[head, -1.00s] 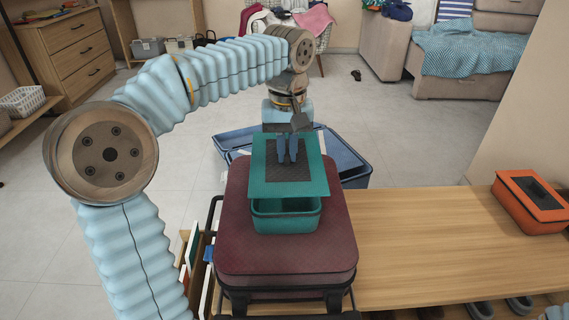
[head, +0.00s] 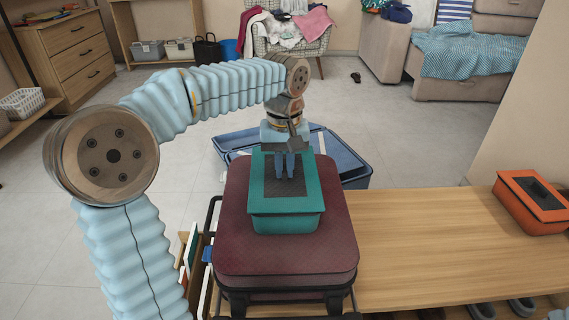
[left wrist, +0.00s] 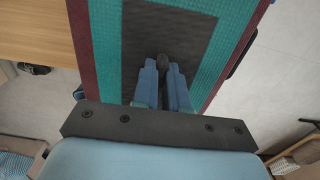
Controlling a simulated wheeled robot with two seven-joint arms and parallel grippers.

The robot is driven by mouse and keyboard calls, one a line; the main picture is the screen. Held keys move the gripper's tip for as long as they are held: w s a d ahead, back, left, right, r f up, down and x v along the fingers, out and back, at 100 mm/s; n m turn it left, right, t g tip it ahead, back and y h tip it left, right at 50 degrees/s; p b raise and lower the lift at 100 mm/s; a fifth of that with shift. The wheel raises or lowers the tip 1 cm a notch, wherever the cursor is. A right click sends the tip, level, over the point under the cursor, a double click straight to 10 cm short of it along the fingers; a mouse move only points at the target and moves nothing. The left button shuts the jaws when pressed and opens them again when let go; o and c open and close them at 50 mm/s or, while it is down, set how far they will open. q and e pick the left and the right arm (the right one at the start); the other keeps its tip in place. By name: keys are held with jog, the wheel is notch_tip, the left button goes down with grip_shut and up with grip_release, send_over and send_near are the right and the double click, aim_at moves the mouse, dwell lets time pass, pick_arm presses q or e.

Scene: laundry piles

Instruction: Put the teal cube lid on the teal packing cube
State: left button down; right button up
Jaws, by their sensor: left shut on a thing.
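The teal cube lid (head: 285,205), a flat panel with a dark mesh middle, lies over the top of the teal packing cube (head: 287,225). Its front edge lines up closely with the cube's front rim; whether it is fully seated I cannot tell. The cube's inside is hidden. The cube sits on a maroon suitcase (head: 240,255). My left gripper (head: 285,177) points down at the lid's middle, shut on a small dark tab there. The lid (left wrist: 105,60) and the gripper (left wrist: 164,65) also show in the left wrist view. My right gripper is not in view.
A wooden bench (head: 430,245) runs right of the suitcase, mostly bare. An orange packing cube (head: 530,205) with its lid on stands at its right end. An open blue suitcase (head: 345,165) lies on the floor behind. A chair (head: 290,32) with clothes stands further back.

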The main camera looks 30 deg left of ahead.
aim_at(284, 169)
pick_arm(q)
jog(key=c, duration=1.2)
grip_release()
jog(key=shift+o, duration=0.2)
notch_tip(284, 169, up, 13)
jog(key=p, duration=0.3)
jog(key=shift+r, duration=0.15)
